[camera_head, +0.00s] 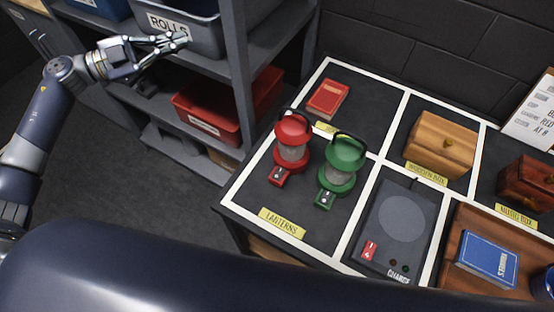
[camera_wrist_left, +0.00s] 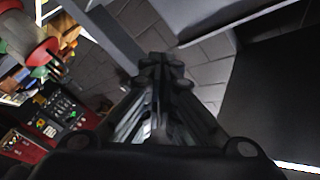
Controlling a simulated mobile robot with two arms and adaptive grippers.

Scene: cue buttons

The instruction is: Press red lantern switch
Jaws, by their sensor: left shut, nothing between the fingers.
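A red lantern (camera_head: 292,141) stands upright on the dark table in the section labelled LANTERNS. Its switch, a small red block (camera_head: 279,176), sits at its front base. A green lantern (camera_head: 344,163) stands just to its right, with a small green switch block (camera_head: 325,199) at its base. My left gripper (camera_head: 178,40) is at the upper left, in front of the shelf bin marked ROLLS, well apart from the lanterns. It is shut and empty, and its closed fingers also fill the middle of the left wrist view (camera_wrist_left: 160,95). My right gripper is not in view.
Grey shelves (camera_head: 241,80) with a red bin (camera_head: 228,108) stand between my left gripper and the table. A red box (camera_head: 327,98) lies behind the lanterns. A wooden box (camera_head: 439,143) and a charger pad (camera_head: 402,216) are to the right. A dark arm part crosses the foreground.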

